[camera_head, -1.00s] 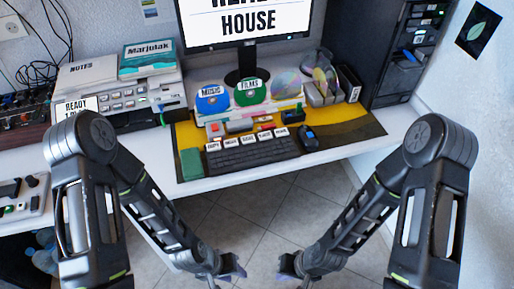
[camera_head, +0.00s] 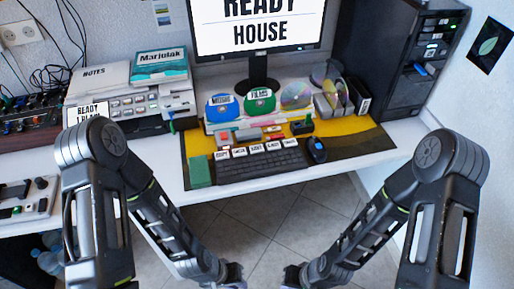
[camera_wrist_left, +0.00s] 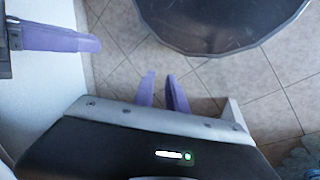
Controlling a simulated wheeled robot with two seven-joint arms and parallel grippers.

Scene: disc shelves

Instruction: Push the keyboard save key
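The dark keyboard (camera_head: 262,168) lies on the desk's front part, on a yellow and dark mat. A row of several white labelled keys (camera_head: 256,149) runs along its back edge; the labels are too small to read surely, so I cannot tell which is the save key. My left gripper (camera_head: 232,277) hangs low at the bottom of the head view, in front of and below the desk edge, away from the keyboard. The left wrist view shows its two purple fingers (camera_wrist_left: 161,88) with a gap, empty. My right gripper (camera_head: 290,277) hangs beside it; its fingers are unclear.
A mouse (camera_head: 317,150) lies right of the keyboard, a green block (camera_head: 200,173) left of it. Discs and small devices stand behind, before the monitor (camera_head: 257,25). A dark tower (camera_head: 395,60) stands right. Tiled floor (camera_head: 265,215) is free before the desk.

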